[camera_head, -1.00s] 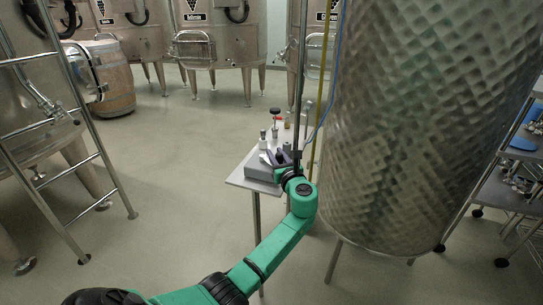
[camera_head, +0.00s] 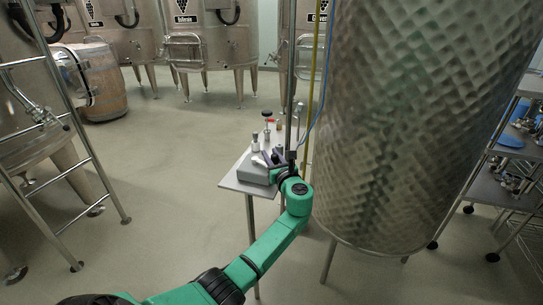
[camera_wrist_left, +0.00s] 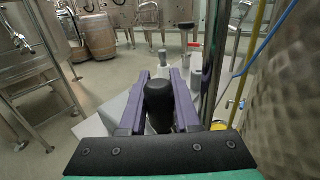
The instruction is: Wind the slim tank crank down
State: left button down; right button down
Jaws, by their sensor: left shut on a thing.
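The slim tank (camera_head: 420,110) is a tall steel cylinder with a dimpled surface, right of centre in the head view. A thin upright metal post (camera_head: 292,100) stands along its left side. My left gripper (camera_head: 273,158) is beside the post, over the small table. In the left wrist view, its two purple fingers (camera_wrist_left: 159,78) are shut on the black crank handle (camera_wrist_left: 158,105), which points towards the camera. The crank's arm and its joint to the post are mostly hidden by the gripper. My right gripper is out of view.
A small grey table (camera_head: 240,182) with bottles and a grey box stands left of the tank. A yellow tube (camera_head: 310,110) and a blue cable run beside the post. A ladder (camera_head: 90,165) leans at the left. Open floor lies between ladder and table.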

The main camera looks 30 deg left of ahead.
pick_arm(q)
jog(key=shift+a+r, duration=0.1)
dwell(0.5)
jog(key=c, duration=0.7)
grip_release()
jog(key=shift+o, duration=0.4)
jog(key=shift+a, duration=0.15)
